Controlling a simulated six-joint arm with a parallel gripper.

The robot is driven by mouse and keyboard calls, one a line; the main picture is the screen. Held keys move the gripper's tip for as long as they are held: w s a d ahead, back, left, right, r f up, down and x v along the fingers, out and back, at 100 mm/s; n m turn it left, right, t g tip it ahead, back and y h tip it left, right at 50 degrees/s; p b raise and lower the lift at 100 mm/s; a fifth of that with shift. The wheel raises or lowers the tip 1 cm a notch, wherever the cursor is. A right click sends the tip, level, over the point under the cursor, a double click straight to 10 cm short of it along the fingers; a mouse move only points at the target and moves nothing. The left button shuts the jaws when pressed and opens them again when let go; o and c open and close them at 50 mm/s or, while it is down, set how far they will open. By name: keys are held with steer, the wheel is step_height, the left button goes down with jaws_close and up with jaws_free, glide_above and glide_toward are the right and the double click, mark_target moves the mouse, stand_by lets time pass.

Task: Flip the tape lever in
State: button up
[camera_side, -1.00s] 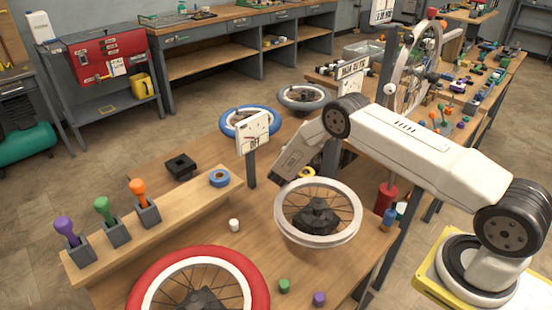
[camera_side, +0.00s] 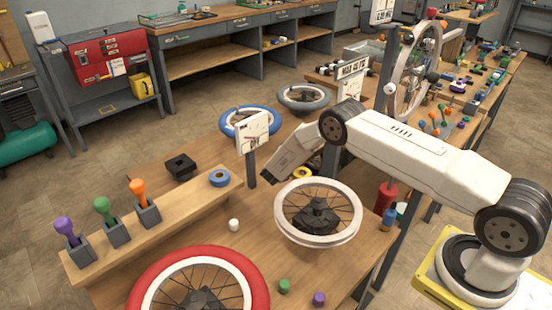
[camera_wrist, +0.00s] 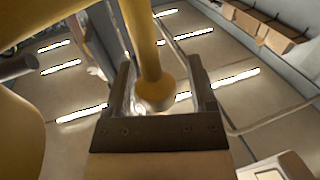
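In the wrist view, a yellow rod with a rounded end (camera_wrist: 155,92) shows between the two grey fingers of my gripper (camera_wrist: 157,62). It may be the tape lever, but I cannot be sure. The fingers stand apart, with gaps visible beside the rounded end; I cannot tell whether either touches it. Large yellow shapes (camera_wrist: 20,135) fill the left and top left, close to the camera. In the side view, my wrist slopes down to the left behind the white-rimmed wheel, and the fingers cannot be made out. A yellow ring (camera_side: 303,173) shows just below my wrist.
A sign on a post (camera_side: 252,132) stands just left of my wrist. The white-rimmed wheel (camera_side: 347,238) lies in front, and a red-tyred wheel (camera_side: 150,290) at front left. A wooden rail (camera_side: 190,207) holds coloured-handled tools and a blue tape roll (camera_side: 220,178).

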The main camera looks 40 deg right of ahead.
stand_by(0.3)
steer(key=v, duration=0.7)
steer(key=shift+a, duration=0.4)
steer(key=shift+s, duration=0.1)
steer(key=s+a+r+n+t+y, duration=0.2)
steer(key=a+r+n+t+y, duration=0.3)
steer(key=a+r+n+y, duration=0.65)
steer(key=s+r+n+g+y, duration=0.1)
steer(key=s+n+g+y, duration=0.2)
steer(key=s, duration=2.3)
steer(key=a+g+y, duration=0.1)
steer(key=g+y, duration=0.1)
steer(key=g, duration=0.2)
steer(key=shift+r+g+y, duration=0.25)
steer(key=shift+g+y, duration=0.05)
steer(key=shift+y, duration=0.05)
